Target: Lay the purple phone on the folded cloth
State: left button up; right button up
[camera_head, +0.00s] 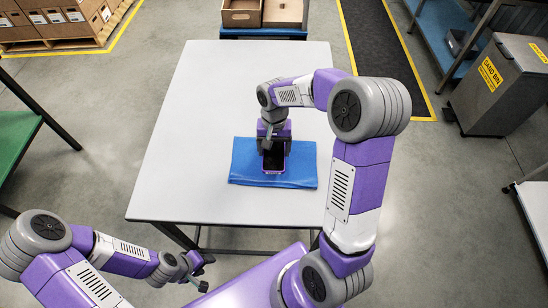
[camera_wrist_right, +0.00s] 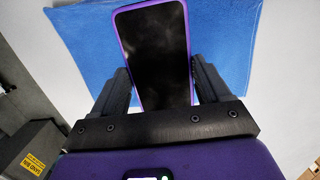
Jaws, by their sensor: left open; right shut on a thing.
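The purple phone (camera_head: 273,161) has a dark screen facing up and a purple rim. In the head view it overlaps the blue folded cloth (camera_head: 243,166), with cloth showing on both sides. My right gripper (camera_head: 273,149) reaches it from the far side and is shut on the phone's long edges. In the right wrist view the phone (camera_wrist_right: 155,50) sits between the two dark fingers of the right gripper (camera_wrist_right: 165,90), with the cloth (camera_wrist_right: 85,45) behind it. I cannot tell if the phone touches the cloth. My left gripper (camera_head: 197,279) is open and empty, off the table's near left corner.
The pale table (camera_head: 200,120) is clear around the cloth. Open cardboard boxes (camera_head: 243,13) stand beyond its far edge. A grey sand bin (camera_head: 500,85) stands on the floor at right, and a green-topped bench (camera_head: 15,140) at left.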

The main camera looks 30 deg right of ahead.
aim_at(274, 151)
notch_tip(274, 151, down, 5)
jog(key=shift+r+b, duration=0.1)
jog(key=shift+b, duration=0.55)
